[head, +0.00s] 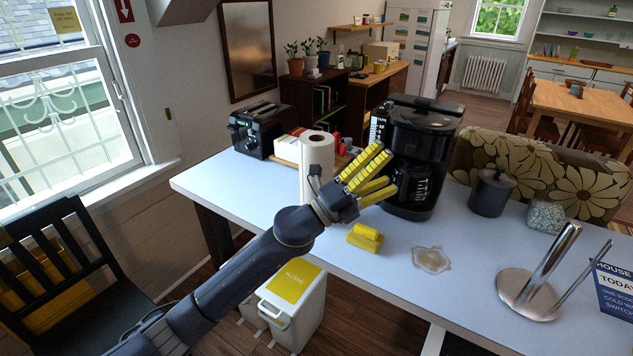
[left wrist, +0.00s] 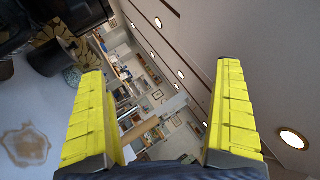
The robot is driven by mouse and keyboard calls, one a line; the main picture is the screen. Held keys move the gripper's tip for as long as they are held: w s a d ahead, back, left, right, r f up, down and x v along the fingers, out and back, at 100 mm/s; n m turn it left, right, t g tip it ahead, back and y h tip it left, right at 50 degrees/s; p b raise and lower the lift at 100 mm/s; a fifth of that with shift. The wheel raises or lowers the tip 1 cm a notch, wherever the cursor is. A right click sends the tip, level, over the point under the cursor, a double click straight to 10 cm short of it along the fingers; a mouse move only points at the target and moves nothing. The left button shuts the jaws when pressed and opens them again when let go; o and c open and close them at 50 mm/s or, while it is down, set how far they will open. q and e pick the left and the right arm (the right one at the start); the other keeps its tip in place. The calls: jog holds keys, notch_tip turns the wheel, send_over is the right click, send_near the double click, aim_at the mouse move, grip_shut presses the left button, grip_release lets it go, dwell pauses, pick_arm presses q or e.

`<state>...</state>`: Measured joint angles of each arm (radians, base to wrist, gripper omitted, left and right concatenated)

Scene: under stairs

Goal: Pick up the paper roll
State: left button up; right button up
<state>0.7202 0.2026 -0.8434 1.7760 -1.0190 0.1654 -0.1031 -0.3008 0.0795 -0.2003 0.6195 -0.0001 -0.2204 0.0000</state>
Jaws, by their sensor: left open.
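The white paper roll (head: 316,162) stands upright on the white counter in the head view, between the toaster and the coffee maker. My left arm and gripper (head: 385,170) cover part of its lower right side. My left gripper is open and empty, with its yellow fingers in front of the coffee maker and to the right of the roll. The left wrist view shows the two yellow fingers (left wrist: 160,115) spread wide with nothing between them. The roll does not show in that view. My right gripper is not in view.
A black toaster (head: 259,128) stands left of the roll and a black coffee maker (head: 418,150) right of it. A yellow sponge-like block (head: 365,237), a spill (head: 431,260), a metal roll holder (head: 528,290) and a black canister (head: 490,192) are on the counter (head: 460,292).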

pick_arm(q)
jog(key=s+d+m+g+y, duration=0.1)
jog(key=d+m+g+y, duration=0.1)
jog(key=d+m+g, duration=0.45)
jog(key=m+t+y, duration=0.1)
jog(key=t+y, duration=0.1)
jog(key=y, duration=1.5)
send_near(317, 143)
jog(key=shift+g, duration=0.25)
jog(key=w+x, duration=0.1)
jog(key=x, duration=0.7)
jog(key=w+x, duration=0.1)
jog(key=x, duration=0.3)
jog(key=shift+w+a+r, duration=0.15)
jog(key=shift+w+a, duration=0.15)
jog(key=shift+w, duration=0.1)
jog(key=c, duration=1.5)
